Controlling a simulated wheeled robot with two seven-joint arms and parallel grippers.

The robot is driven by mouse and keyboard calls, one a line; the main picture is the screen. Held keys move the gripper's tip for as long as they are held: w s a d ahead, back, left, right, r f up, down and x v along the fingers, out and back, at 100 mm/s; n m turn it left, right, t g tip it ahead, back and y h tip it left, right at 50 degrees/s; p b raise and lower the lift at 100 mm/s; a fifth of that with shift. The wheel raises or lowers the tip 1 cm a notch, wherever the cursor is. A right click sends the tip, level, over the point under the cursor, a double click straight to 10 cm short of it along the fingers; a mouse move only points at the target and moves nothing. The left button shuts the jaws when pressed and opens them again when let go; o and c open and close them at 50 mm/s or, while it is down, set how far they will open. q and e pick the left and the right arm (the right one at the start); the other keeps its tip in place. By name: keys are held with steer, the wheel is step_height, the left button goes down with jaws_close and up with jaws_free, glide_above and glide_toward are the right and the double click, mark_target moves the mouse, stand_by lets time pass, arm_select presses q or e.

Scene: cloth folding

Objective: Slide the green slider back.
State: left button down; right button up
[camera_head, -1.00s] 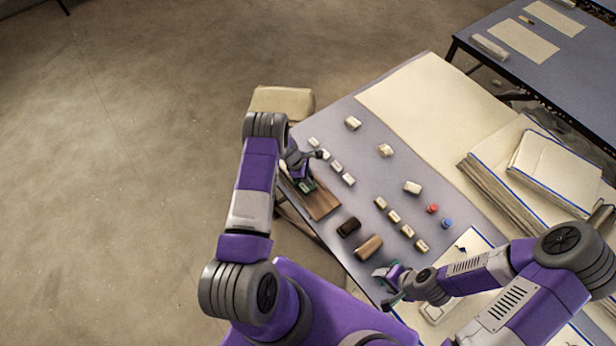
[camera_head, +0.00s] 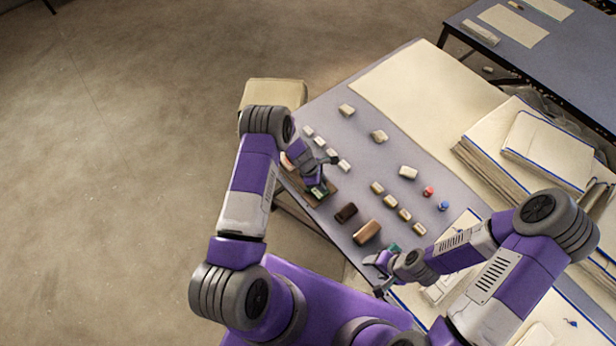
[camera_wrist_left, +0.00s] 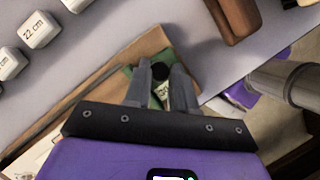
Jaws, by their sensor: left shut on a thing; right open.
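The green slider (camera_head: 318,191) sits on a brown wooden board (camera_head: 332,184) at the table's left edge, near the board's lower-right end in the head view. My left gripper (camera_head: 316,186) is shut on the slider, its fingers pointing down at it. In the left wrist view, the fingers (camera_wrist_left: 161,72) stand on both sides of a dark round knob. Green parts of the slider (camera_wrist_left: 154,101) show beside the fingers, and the board (camera_wrist_left: 108,70) runs toward the lower left. My right gripper (camera_head: 378,268) is open near the table's front edge, away from the board.
A dark brown block (camera_head: 346,212) and a larger brown block (camera_head: 367,232) lie close right of the board. Several small labelled white blocks (camera_head: 331,153) line its far side. Red (camera_head: 428,191) and blue (camera_head: 444,206) pieces lie farther right. Stacked cloths (camera_head: 500,150) occupy the right side.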

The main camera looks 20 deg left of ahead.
arm_select(q)
steer(key=shift+s+d, duration=0.15)
steer(key=shift+d, duration=0.1)
steer(key=c, duration=0.9)
jaws_free()
steer(key=shift+d, duration=0.1)
steer(key=shift+c, duration=0.2)
steer(key=shift+a+r, duration=0.15)
steer(key=shift+a, duration=0.05)
steer(key=v, duration=0.7)
